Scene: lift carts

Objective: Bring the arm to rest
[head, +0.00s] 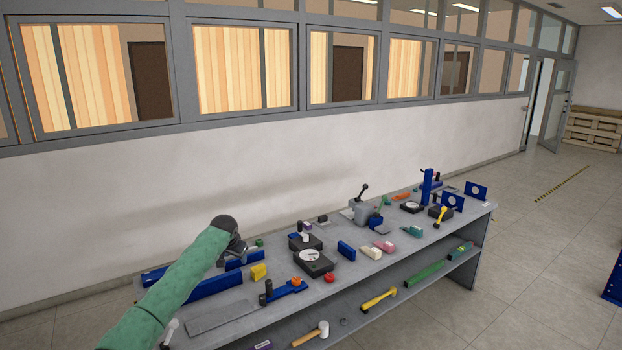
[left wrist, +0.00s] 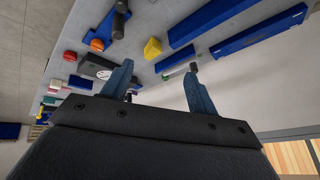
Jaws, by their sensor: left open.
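My left arm, in a green cover, comes in from the lower left of the head view. Its dark left gripper (head: 238,252) is over the back left part of the workbench (head: 220,316). In the left wrist view the two blue-grey fingers of the left gripper (left wrist: 160,70) stand apart with nothing held between them. The bench top, seen beyond the fingers, is clear of them as far as I can tell. In the head view the arm hides part of the bench's left end. My right gripper is in neither view.
Near the gripper lie a yellow block (head: 258,272), long blue bars (head: 212,287) and a black box with a white dial (head: 313,262). A grey vise-like tool (head: 365,212) stands farther along. A lower shelf holds a mallet (head: 312,334). Open floor (head: 545,250) lies to the right.

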